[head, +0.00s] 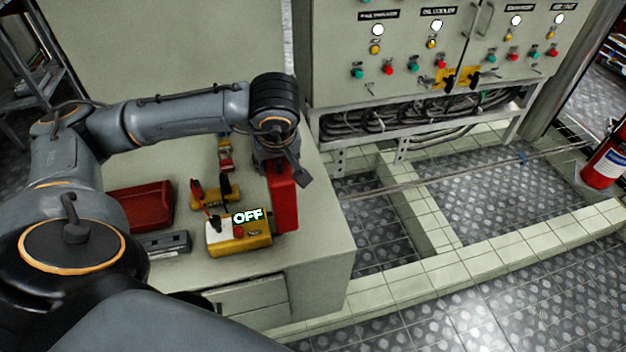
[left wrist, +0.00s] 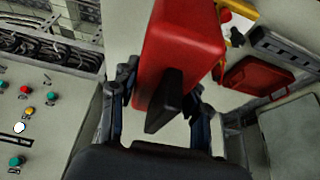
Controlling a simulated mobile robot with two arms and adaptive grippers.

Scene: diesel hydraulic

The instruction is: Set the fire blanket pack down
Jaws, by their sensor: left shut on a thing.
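The fire blanket pack (head: 284,200) is a red, upright, box-like pack near the right side of the pale bench top (head: 315,225). My left gripper (head: 284,168) is above it and shut on its upper part. In the left wrist view the red pack (left wrist: 185,40) sits between the two dark fingers of my left gripper (left wrist: 168,85), with a black tab on its near face. The fingers hide part of the pack. I cannot tell whether its lower end touches the bench. My right gripper is not in view.
A yellow box with an OFF sign (head: 240,236) stands close to the left of the pack. Behind it is another yellow device (head: 215,196). A red case (head: 140,205) and a grey box (head: 166,244) lie further left. The control cabinet (head: 400,60) stands behind.

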